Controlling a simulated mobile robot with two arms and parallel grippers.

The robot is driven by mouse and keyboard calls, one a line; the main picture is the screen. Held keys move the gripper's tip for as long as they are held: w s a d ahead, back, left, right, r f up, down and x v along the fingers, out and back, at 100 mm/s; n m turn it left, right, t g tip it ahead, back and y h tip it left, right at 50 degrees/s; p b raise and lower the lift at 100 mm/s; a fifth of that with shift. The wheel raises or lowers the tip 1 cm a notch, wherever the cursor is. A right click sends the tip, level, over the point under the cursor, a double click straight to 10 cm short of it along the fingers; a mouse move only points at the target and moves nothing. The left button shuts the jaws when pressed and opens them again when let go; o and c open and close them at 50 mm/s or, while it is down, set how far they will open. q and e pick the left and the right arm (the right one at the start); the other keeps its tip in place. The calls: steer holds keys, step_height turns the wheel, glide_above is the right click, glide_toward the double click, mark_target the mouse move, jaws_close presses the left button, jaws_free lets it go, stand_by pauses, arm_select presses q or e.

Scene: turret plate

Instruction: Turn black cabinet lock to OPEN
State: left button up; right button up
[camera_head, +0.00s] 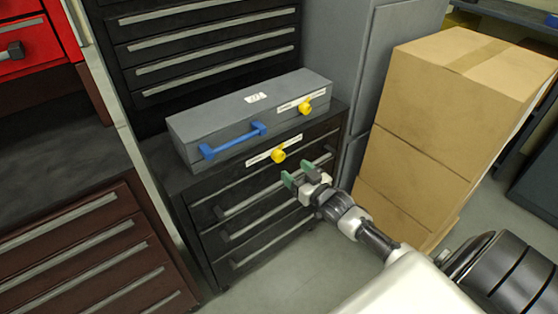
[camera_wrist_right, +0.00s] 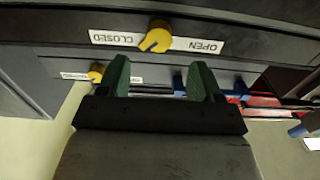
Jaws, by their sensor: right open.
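The black cabinet (camera_head: 215,200) has a yellow lock knob (camera_head: 278,155) on its top front strip, with a white label beside it. The same knob (camera_wrist_right: 155,38) is large in the right wrist view, where the label reads CLOSED on the left and OPEN on the right, upside down. My left gripper is not in view.
A grey case (camera_head: 225,110) with a blue handle (camera_head: 233,140) and a second yellow knob (camera_head: 305,107) sits on the cabinet. Stacked cardboard boxes (camera_head: 440,130) stand at the right. A brown drawer unit (camera_head: 85,250) stands at the left. Some floor is clear in front.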

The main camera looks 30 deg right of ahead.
mark_target(281, 158)
steer(key=w, duration=0.7)
steer(key=shift+a+f+b, duration=0.1)
steer(key=shift+a+b, duration=0.1)
steer(key=shift+b, duration=0.1)
steer(key=c, duration=0.9)
